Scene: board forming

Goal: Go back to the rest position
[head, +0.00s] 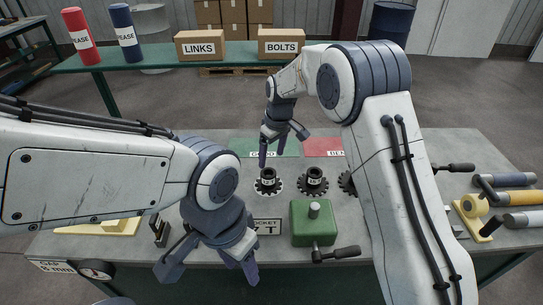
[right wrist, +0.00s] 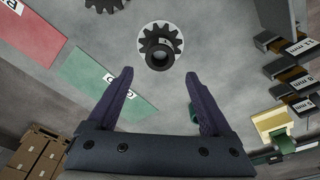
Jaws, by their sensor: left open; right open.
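My right gripper (head: 283,150) hangs open and empty above the worktable, by the edge of a green mat (head: 285,149). In the right wrist view my right gripper (right wrist: 160,75) has its fingers spread with nothing between them. A dark gear with a black hub (right wrist: 161,50) lies beyond its fingertips, on a pale round disc. The same gear (head: 268,186) stands on the table in the head view. My left gripper (head: 211,274) is open and empty at the table's front edge, left of a green block (head: 313,224). Both arms hide parts of the table.
More dark gears (head: 314,182) stand right of the first. A red mat (head: 324,147) lies beside the green one. Dark tools (head: 159,231) are at left, and yellow and grey cylinders (head: 512,201) at right. A back bench (head: 220,53) holds cartons (head: 200,46) and two tubes.

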